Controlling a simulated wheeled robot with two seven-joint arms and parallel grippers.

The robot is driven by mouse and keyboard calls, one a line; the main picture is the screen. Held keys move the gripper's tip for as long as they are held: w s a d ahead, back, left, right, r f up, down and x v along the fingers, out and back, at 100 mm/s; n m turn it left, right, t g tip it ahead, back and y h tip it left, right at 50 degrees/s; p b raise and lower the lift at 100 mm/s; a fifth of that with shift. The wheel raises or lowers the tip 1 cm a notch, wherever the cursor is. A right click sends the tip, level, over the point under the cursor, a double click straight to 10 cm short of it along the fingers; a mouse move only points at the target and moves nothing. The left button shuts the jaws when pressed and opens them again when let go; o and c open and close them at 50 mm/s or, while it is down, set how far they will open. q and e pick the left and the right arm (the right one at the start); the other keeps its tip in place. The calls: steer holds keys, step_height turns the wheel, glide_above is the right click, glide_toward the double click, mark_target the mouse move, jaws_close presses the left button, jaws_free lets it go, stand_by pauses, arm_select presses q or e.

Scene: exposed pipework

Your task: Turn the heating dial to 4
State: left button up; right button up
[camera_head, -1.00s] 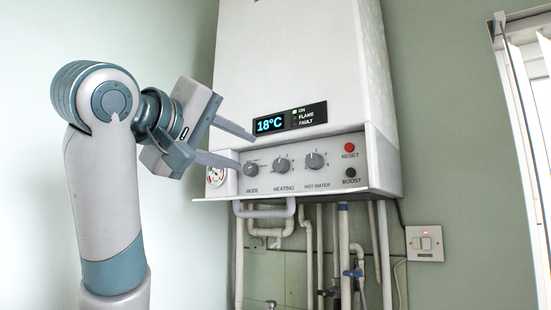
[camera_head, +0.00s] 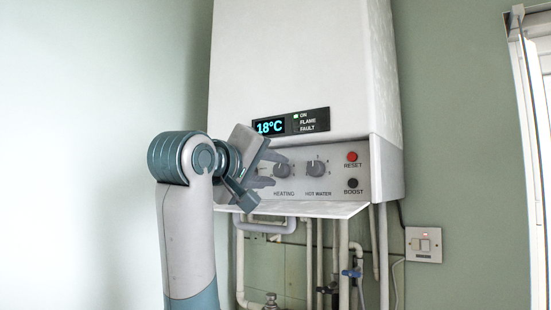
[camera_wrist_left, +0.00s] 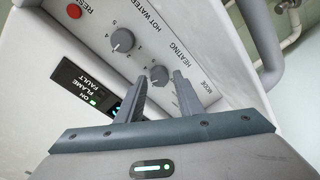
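The heating dial (camera_head: 281,171) is a round dark grey knob on the boiler's control panel, above its HEATING label. My left gripper (camera_head: 274,169) is open, just left of the dial, with its fingertips close to it. In the left wrist view the heating dial (camera_wrist_left: 159,75) lies just beyond and between the fingertips of the left gripper (camera_wrist_left: 158,77). I cannot tell whether they touch it, and I cannot read its setting. The mode dial is hidden in the head view. My right gripper is not in view.
The hot water dial (camera_head: 314,169) is close on the right of the heating dial. Red reset (camera_head: 352,157) and black boost (camera_head: 351,183) buttons are further right. The lit display (camera_head: 270,127) reads 18°C above. Pipes (camera_head: 343,260) run below the boiler, and a wall switch (camera_head: 423,244) is at right.

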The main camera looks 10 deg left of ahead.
arm_select(q)
steer(key=shift+x, duration=0.9)
steer(key=c, duration=0.8)
steer(key=shift+o, duration=0.2)
